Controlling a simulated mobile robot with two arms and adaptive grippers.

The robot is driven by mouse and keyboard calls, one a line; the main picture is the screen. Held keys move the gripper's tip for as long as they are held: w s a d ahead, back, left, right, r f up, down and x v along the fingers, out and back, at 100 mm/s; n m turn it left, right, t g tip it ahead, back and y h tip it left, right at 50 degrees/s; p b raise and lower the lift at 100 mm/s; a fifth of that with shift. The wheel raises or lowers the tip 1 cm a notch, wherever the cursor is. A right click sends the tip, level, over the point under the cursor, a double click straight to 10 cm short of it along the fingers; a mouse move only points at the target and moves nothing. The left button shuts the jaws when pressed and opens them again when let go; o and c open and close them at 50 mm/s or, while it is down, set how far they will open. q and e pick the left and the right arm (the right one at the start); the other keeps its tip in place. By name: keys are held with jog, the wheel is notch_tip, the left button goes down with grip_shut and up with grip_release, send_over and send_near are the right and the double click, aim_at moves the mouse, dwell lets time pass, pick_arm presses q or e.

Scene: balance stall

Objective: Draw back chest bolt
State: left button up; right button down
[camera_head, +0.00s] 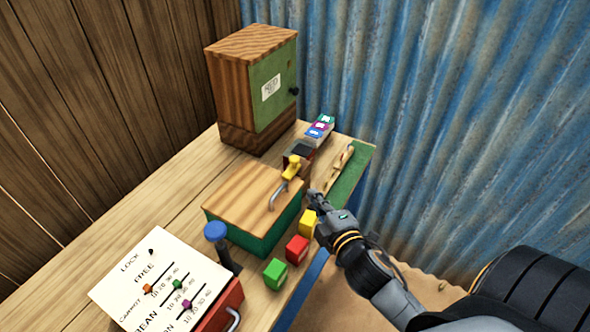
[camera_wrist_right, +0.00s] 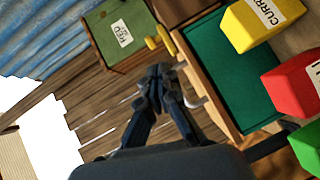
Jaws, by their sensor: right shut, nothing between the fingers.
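The chest (camera_head: 250,193) has a wooden lid and green sides and stands mid-bench. A curved metal handle (camera_head: 276,196) is on its lid. The yellow bolt (camera_head: 293,166) sits at the lid's far right corner; it also shows in the right wrist view (camera_wrist_right: 165,40). My right gripper (camera_head: 313,194) is shut and empty, just right of the chest. In the right wrist view its fingertips (camera_wrist_right: 159,71) appear just below the bolt and beside the handle, with a gap to the bolt. My left gripper is not in view.
Yellow (camera_head: 309,223), red (camera_head: 297,249) and green (camera_head: 275,274) blocks line the chest's front side. A blue-topped post (camera_head: 215,231) and a sloped sign board (camera_head: 160,276) stand nearer. A cabinet (camera_head: 232,88) stands behind. A corrugated wall (camera_head: 430,120) bounds the right.

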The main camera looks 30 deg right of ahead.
aim_at(295, 182)
jog(key=shift+w+a+r+n+t+y, duration=0.2)
jog(key=shift+w+r+n+t+y, duration=0.1)
jog(key=shift+r+n+t, duration=0.35)
jog(key=shift+f, duration=0.1)
jog(key=w+p, duration=0.1)
jog(key=w, duration=0.2)
jog(key=w+f, duration=0.1)
jog(key=w, duration=0.2)
jog(key=w+d+p, duration=0.1)
jog(key=w, duration=0.3)
jog(key=shift+f+p, duration=0.15)
jog(key=shift+p, duration=0.2)
